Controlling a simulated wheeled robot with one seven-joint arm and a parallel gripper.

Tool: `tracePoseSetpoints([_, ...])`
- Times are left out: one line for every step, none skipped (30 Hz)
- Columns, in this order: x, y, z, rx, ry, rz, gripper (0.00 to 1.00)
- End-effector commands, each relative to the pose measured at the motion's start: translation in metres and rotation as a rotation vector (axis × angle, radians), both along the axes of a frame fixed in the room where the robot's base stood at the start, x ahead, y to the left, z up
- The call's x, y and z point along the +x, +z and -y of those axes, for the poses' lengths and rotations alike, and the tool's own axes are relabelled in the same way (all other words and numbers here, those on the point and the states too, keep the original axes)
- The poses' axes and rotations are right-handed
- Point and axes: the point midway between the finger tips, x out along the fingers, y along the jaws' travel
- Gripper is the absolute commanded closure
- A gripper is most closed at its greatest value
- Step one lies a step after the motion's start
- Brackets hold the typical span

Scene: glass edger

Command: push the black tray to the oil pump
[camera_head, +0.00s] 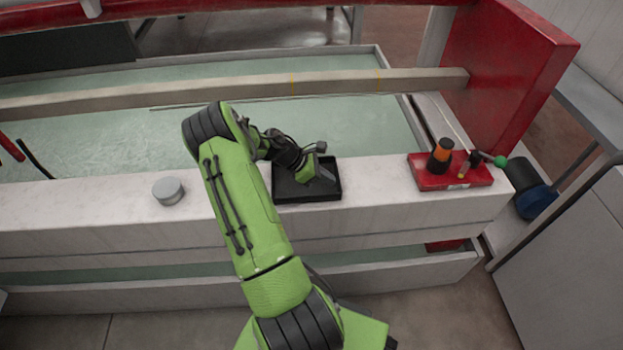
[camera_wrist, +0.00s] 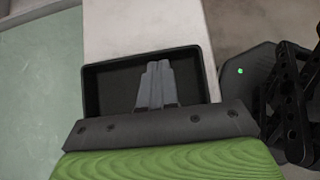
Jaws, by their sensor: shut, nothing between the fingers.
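The black tray (camera_head: 292,195) is a shallow square tray lying flat on the pale ledge in the head view, near the middle. It looks empty apart from my gripper over it. In the wrist view the tray (camera_wrist: 96,84) shows around my fingers, with its near side hidden by the gripper body. My gripper (camera_wrist: 158,66) is shut and holds nothing. Its fingertips are over or inside the tray, near its far wall; I cannot tell whether they touch it. The oil pump seems to be the red base with an orange-and-black knob (camera_head: 440,156), to the right on the same ledge.
A round grey puck (camera_head: 168,190) sits on the ledge (camera_head: 372,192) left of my arm. The ledge is clear between the tray and the red base. A green-water trough (camera_head: 120,138) with a long beam (camera_head: 240,90) lies behind. A red post (camera_head: 500,70) stands at right.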

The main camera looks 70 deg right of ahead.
Motion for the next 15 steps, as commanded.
tracePoseSetpoints([-0.003,-0.001,0.002,-0.001,-0.001,0.0,1.0])
tracePoseSetpoints([-0.004,0.0,0.002,-0.001,0.001,0.0,1.0])
tracePoseSetpoints([-0.005,0.0,0.003,0.0,0.001,0.0,1.0])
tracePoseSetpoints([-0.005,0.0,0.003,0.0,0.001,0.0,1.0])
tracePoseSetpoints([-0.006,0.0,0.003,-0.001,0.002,0.0,1.0])
tracePoseSetpoints([-0.006,0.001,0.003,-0.001,0.002,0.0,1.0])
tracePoseSetpoints([-0.005,0.001,0.003,-0.001,0.002,0.0,1.0])
tracePoseSetpoints([-0.005,0.001,0.003,-0.001,0.002,0.0,1.0])
tracePoseSetpoints([-0.005,0.001,0.003,-0.001,0.002,0.0,1.0])
tracePoseSetpoints([-0.005,0.001,0.003,0.0,0.001,0.0,1.0])
tracePoseSetpoints([-0.005,0.001,0.003,0.0,0.001,0.0,1.0])
tracePoseSetpoints([-0.006,0.001,0.003,-0.001,0.001,0.0,1.0])
tracePoseSetpoints([-0.008,0.001,0.004,0.0,0.0,-0.001,1.0])
tracePoseSetpoints([-0.011,0.002,0.005,-0.001,-0.001,-0.002,1.0])
tracePoseSetpoints([-0.016,0.002,0.008,0.0,-0.003,-0.002,1.0])
